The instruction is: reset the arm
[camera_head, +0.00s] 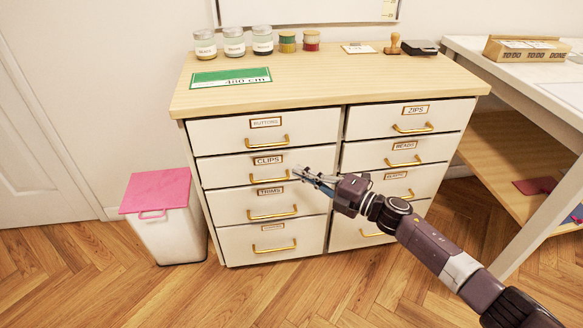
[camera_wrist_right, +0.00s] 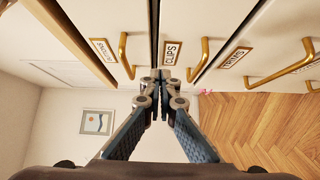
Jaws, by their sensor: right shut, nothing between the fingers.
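My right gripper (camera_head: 303,174) reaches in from the lower right and is in front of the drawer cabinet (camera_head: 185,140), near the right end of the CLIPS drawer (camera_head: 220,170). In the right wrist view my right gripper (camera_wrist_right: 161,78) has its fingertips together with nothing between them. The CLIPS label (camera_wrist_right: 171,52) is just beyond the tips. The CLIPS drawer's brass handle (camera_head: 267,176) is to the left of the fingertips in the head view. All drawers look closed. I cannot tell whether the fingertips touch the drawer front. My left gripper is not in view.
Several jars (camera_head: 234,42), a green sheet (camera_head: 230,77), a stamp (camera_head: 393,44) and a black pad (camera_head: 420,47) are on the cabinet top. A pink-lidded bin (camera_head: 163,232) stands left of the cabinet. A table with a shelf (camera_head: 520,160) is at the right. The wooden floor (camera_head: 80,280) in front is clear.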

